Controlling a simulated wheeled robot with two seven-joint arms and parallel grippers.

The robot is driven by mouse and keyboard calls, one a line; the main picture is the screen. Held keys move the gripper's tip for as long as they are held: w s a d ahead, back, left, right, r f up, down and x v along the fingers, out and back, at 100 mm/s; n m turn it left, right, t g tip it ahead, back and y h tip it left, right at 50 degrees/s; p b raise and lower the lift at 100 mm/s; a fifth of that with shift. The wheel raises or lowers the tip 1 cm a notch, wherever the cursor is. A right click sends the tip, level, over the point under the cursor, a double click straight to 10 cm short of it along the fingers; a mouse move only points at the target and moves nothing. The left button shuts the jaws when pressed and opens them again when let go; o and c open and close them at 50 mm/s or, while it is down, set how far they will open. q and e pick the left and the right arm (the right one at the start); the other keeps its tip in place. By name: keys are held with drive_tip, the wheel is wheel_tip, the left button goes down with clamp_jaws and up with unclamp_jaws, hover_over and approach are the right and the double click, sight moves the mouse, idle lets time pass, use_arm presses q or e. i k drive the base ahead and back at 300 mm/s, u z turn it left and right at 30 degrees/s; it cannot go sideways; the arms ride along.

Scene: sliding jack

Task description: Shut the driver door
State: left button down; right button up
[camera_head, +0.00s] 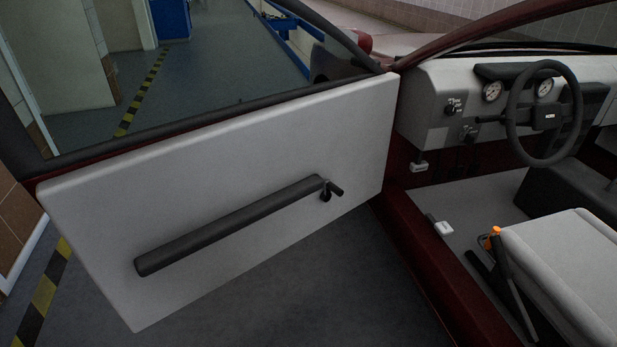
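The driver door (250,160) stands wide open, its light grey inner panel facing me in the left half of the head view. A long dark bar handle (230,225) runs slantwise across the panel. A small dark crank (329,190) sits at the handle's right end. The door meets the dark red car body near the dashboard (425,90). The door window above the panel is see-through. Neither of my grippers shows in this view.
The dark red door sill (415,245) borders the opening. Inside are a steering wheel (545,115) and a grey seat (570,270). Open dark floor (320,290) lies below the door. A yellow-black floor stripe (45,295) and a wall are at the left.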

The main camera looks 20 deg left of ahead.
sight(161, 218)
drive_tip(key=u, duration=0.45)
drive_tip(key=k, duration=1.1)
drive_tip(key=u, duration=0.75)
drive_tip(key=i, duration=1.4)
drive_tip(key=z, duration=0.3)
